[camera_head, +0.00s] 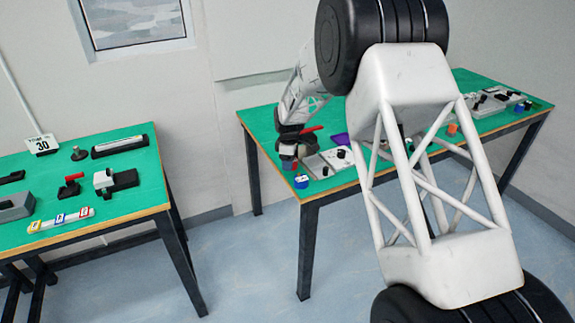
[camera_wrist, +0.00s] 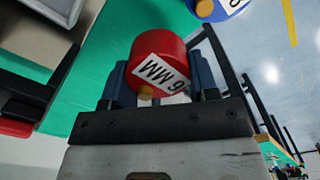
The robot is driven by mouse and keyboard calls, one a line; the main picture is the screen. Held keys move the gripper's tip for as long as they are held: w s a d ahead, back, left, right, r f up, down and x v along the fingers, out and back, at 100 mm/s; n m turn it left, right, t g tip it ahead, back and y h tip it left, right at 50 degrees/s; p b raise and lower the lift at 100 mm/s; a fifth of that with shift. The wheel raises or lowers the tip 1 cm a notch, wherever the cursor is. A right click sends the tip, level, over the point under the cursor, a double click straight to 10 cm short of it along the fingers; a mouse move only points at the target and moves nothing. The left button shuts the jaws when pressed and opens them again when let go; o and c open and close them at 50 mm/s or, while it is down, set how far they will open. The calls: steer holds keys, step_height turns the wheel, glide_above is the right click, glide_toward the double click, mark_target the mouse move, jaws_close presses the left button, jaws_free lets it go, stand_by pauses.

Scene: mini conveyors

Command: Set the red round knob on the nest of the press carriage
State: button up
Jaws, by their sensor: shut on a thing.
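The red round knob (camera_wrist: 160,62) with a white label is in the wrist view, between the two fingers of my gripper (camera_wrist: 160,80). My gripper is shut on it. In the head view my gripper (camera_head: 288,160) is low over the near left corner of the right green table; the knob is too small to make out clearly there. I cannot tell for certain which part is the press carriage or its nest.
A blue round knob (camera_head: 301,181) stands at the right table's front edge; it also shows in the wrist view (camera_wrist: 222,6). Light grey units with black knobs (camera_head: 336,158) lie close to the right of my gripper. A second green table (camera_head: 130,190) stands left, across a floor gap.

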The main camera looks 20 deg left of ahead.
steer(key=shift+w+a, duration=0.2)
steer(key=shift+w, duration=0.1)
steer(key=shift+w, duration=0.15)
steer(key=shift+w+a+f, duration=0.1)
steer(key=shift+w+a, duration=0.3)
steer(key=shift+w, duration=0.1)
steer(key=shift+w+f, duration=0.15)
steer(key=shift+f, duration=1.4)
steer(key=shift+f, duration=0.2)
steer(key=o, duration=0.9)
steer(key=shift+o, duration=0.2)
